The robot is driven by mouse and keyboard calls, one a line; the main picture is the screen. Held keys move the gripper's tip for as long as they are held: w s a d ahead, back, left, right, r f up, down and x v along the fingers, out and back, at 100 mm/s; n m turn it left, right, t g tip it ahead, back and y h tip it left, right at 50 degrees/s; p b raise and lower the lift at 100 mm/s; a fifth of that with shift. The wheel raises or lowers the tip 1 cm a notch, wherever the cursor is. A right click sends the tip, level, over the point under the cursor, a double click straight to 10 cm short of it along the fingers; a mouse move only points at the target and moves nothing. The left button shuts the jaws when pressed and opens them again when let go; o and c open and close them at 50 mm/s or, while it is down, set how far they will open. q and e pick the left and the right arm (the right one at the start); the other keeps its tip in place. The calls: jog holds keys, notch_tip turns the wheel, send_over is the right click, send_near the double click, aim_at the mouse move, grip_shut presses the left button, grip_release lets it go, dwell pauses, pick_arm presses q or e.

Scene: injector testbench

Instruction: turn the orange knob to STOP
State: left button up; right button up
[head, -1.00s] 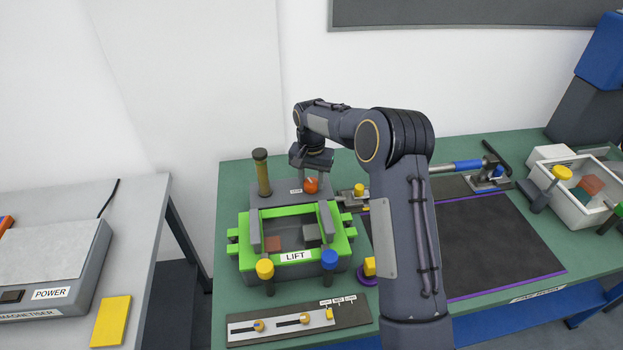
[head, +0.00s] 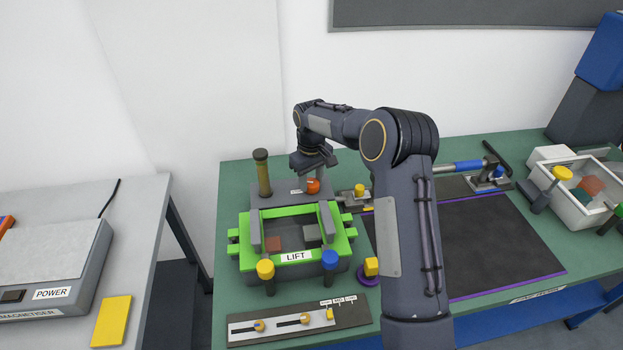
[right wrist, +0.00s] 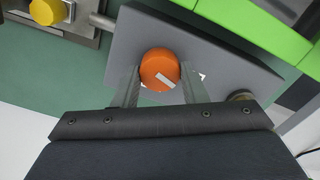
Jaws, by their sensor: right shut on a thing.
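The orange knob (head: 313,186) sits on a grey block (head: 282,196) behind the green LIFT frame. My right gripper (head: 314,176) reaches down from behind onto the knob. In the right wrist view its two fingers (right wrist: 159,84) stand on either side of the knob, shut on it. The fingers and the palm cover much of the label beside the knob, so I cannot read STOP there. My left gripper is not in view.
The green LIFT frame (head: 294,257) stands just in front of the knob's block. A tall post with an olive shaft (head: 263,175) rises to its left. A yellow knob (head: 359,190) on a metal plate is close on the right. A black mat (head: 470,240) lies further right.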

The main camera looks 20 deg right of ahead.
aim_at(311, 182)
jog(key=shift+r+n, duration=0.1)
jog(key=shift+n, duration=1.5)
jog(key=o, duration=1)
jog(key=shift+c, duration=0.2)
notch_tip(311, 182, up, 8)
jog(key=shift+f+b, duration=0.15)
jog(key=shift+b, duration=0.25)
